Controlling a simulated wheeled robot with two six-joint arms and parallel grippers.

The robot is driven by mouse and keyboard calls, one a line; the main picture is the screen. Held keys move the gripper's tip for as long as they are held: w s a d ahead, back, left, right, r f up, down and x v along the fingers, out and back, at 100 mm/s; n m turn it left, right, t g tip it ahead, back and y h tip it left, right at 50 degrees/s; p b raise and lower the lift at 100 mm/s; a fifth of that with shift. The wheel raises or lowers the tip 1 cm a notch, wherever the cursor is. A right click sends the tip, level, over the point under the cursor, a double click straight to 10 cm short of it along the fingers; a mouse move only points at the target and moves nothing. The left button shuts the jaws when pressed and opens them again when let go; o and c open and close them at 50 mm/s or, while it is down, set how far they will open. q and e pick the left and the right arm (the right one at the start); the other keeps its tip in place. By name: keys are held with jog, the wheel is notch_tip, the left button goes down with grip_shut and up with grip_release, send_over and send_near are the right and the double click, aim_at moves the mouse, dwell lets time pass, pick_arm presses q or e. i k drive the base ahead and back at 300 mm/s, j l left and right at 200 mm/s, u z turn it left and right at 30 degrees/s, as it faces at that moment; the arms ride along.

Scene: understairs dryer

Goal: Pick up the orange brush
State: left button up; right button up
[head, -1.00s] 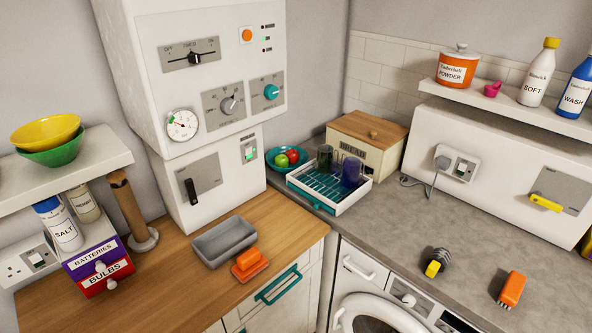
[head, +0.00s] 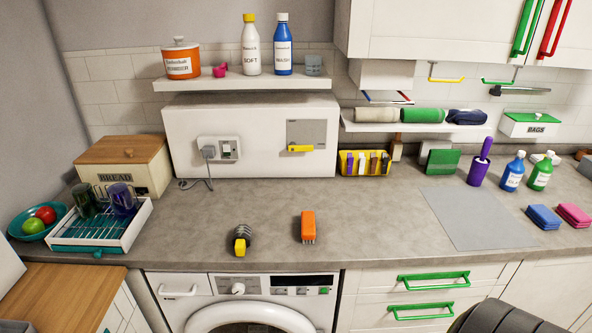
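The orange brush (head: 308,224) lies on the grey worktop, near its front edge and above the right part of the washing machine. Its orange back faces up and bristles show at its near end. A black brush with a yellow end (head: 241,239) lies to its left, apart from it. Neither of my grippers shows in the head view. A dark rounded shape at the bottom right looks like part of my own arm.
The worktop (head: 370,215) around the brush is clear. A dish rack (head: 93,246) stands at the left, a grey mat (head: 465,218) at the right. Behind are a white box (head: 250,145) and a yellow caddy (head: 364,163). The washing machine (head: 250,303) is below.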

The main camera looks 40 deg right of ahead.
aim_at(308, 217)
jog(key=z, duration=1.3)
jog(key=l, duration=0.1)
